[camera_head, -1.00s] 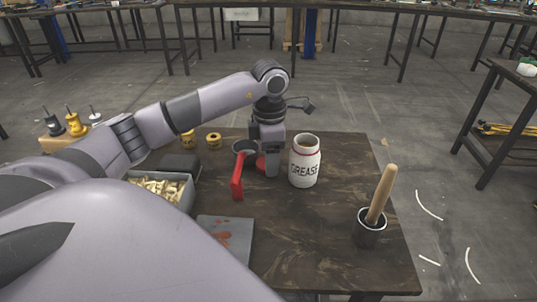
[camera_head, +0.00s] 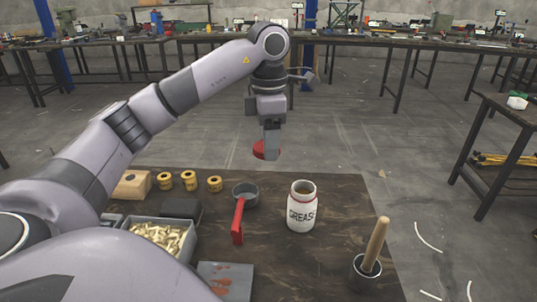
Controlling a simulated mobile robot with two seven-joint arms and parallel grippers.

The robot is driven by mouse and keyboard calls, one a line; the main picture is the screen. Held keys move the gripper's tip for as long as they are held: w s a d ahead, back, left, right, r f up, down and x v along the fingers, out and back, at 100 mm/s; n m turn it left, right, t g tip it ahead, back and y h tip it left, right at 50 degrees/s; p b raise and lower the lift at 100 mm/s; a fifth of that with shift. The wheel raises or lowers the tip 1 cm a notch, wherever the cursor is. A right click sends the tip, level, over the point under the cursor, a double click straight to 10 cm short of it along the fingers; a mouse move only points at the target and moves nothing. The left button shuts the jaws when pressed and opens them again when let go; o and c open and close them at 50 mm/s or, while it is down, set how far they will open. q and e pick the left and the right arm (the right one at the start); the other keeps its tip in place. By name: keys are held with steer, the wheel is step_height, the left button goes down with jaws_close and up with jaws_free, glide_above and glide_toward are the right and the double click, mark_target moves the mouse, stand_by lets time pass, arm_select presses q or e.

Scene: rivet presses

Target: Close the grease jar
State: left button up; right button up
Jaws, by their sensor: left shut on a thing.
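The white grease jar (camera_head: 301,208) stands upright on the dark table, labelled GREASE, with its mouth open at the top. My left gripper (camera_head: 270,150) is shut on a round red lid (camera_head: 262,151). It holds the lid in the air, higher in the picture than the jar and a little left of it, apart from the jar. Part of the lid is hidden by the fingers. My right gripper is not in view.
A metal cup (camera_head: 365,270) with a wooden-handled tool stands at the front right. A bin of brass pieces (camera_head: 165,238), several yellow spools (camera_head: 189,180) and a stained plate (camera_head: 226,280) are at the left.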

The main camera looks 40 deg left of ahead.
arm_select(q)
steer(key=shift+r+p, duration=0.45)
steer(key=shift+r, duration=1.1)
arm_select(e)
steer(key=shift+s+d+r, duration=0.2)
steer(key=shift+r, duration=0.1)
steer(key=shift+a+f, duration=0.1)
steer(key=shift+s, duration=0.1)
